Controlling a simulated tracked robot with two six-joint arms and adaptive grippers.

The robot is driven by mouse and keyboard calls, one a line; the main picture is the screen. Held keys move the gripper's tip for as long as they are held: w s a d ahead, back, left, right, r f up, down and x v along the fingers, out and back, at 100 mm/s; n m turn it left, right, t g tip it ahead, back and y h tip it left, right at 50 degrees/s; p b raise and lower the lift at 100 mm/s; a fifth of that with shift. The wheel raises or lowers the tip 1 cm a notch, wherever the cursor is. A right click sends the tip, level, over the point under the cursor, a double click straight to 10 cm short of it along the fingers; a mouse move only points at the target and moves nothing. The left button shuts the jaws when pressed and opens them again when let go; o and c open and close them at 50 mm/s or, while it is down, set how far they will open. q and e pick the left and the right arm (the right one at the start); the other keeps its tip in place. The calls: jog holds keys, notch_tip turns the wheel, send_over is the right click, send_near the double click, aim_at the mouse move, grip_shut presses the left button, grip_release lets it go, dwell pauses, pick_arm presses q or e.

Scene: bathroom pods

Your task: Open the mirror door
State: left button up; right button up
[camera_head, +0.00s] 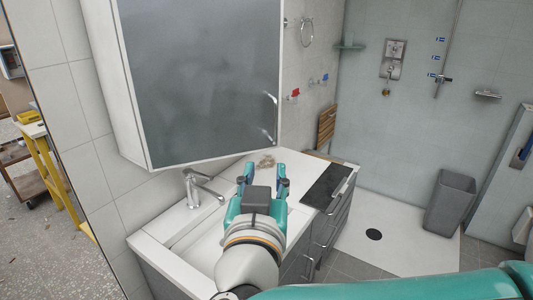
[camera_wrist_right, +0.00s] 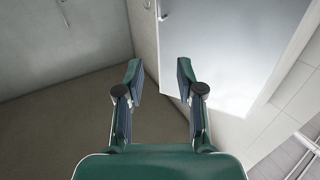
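The mirror door (camera_head: 200,75) is a grey reflective panel on a white wall cabinet (camera_head: 118,80), and it looks shut. A small bright handle (camera_head: 271,99) sits near its right edge, low down. In the right wrist view the mirror door (camera_wrist_right: 230,45) fills the upper right, with the handle (camera_wrist_right: 162,12) near its left edge at the top. My right gripper (camera_head: 264,172) is open and empty, below the cabinet and over the counter, apart from the handle. In the wrist view the right gripper (camera_wrist_right: 159,78) has its fingers spread with nothing between. My left gripper is not in view.
A white counter (camera_head: 165,232) with a faucet (camera_head: 200,188) lies under the cabinet. A dark panel (camera_head: 327,186) is set in its right end, with drawers below. A towel ring (camera_head: 307,32) is beside the cabinet.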

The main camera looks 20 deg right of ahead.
jog(key=shift+v, duration=2.4)
